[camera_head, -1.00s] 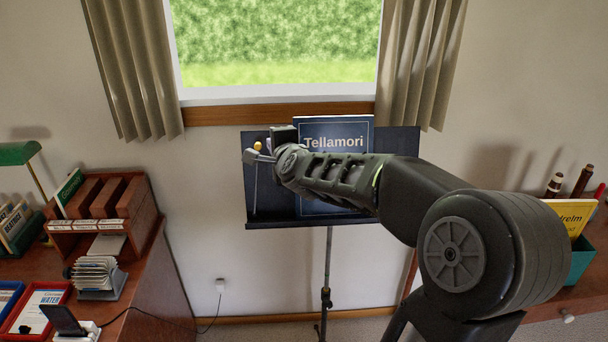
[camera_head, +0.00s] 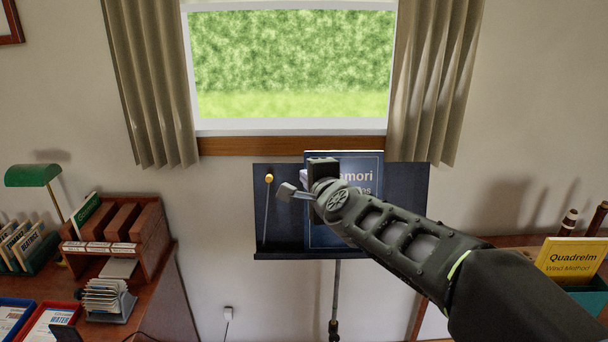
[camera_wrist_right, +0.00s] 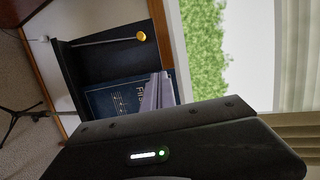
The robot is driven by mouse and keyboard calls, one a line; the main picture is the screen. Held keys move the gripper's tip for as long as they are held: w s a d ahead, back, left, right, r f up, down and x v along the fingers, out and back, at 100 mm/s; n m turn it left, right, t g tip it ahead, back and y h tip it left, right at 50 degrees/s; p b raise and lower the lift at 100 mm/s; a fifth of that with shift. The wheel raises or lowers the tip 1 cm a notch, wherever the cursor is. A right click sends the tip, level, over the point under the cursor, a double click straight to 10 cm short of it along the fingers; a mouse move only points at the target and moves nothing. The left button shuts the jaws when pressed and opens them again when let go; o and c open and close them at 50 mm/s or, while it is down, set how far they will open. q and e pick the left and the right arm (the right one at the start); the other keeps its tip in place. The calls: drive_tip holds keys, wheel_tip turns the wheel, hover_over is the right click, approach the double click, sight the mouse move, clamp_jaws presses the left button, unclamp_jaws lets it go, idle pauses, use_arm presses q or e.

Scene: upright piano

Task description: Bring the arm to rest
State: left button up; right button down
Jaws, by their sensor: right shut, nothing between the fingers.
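My right arm reaches in from the lower right in the head view. Its gripper (camera_head: 286,191) is shut and empty, in front of the music stand (camera_head: 412,210). On the stand is a dark blue book (camera_head: 365,172), partly covered by my arm. A thin baton with a yellow knob (camera_head: 269,178) stands at the stand's left side. The right wrist view shows the stand (camera_wrist_right: 85,65), the blue book (camera_wrist_right: 118,100) and the yellow knob (camera_wrist_right: 142,36) turned sideways. I cannot tell the gap between gripper and stand. My left gripper is not in view.
At the left, a desk carries a wooden sorter (camera_head: 150,228), a card holder (camera_head: 107,299) and a green lamp (camera_head: 33,175). At the right, a yellow book (camera_head: 572,262) stands in a teal box. A window (camera_head: 290,65) with curtains is behind the stand.

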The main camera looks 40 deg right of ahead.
idle(0.7)
drive_tip(key=w+a+f+n+g+y, duration=0.1)
drive_tip(key=w+a+f+n+y, duration=0.25)
drive_tip(key=f, duration=0.65)
drive_tip(key=w+a+f+n+g, duration=0.15)
drive_tip(key=a+f+n, duration=0.25)
drive_tip(key=f+n, duration=0.45)
drive_tip(key=s+a+f+n+g+y, duration=0.1)
drive_tip(key=a+f+n+y, duration=0.1)
drive_tip(key=a+f, duration=0.55)
drive_tip(key=a+f+n+g+y, duration=0.15)
drive_tip(key=a+f, duration=0.35)
drive_tip(key=f, duration=0.6)
drive_tip(key=s+a+f+n+g+y, duration=0.4)
drive_tip(key=s+a+f+n+g, duration=0.3)
drive_tip(key=s+a+f, duration=1.1)
drive_tip(key=s+a, duration=0.4)
drive_tip(key=shift+a+f, duration=0.15)
drive_tip(key=shift+f, duration=0.2)
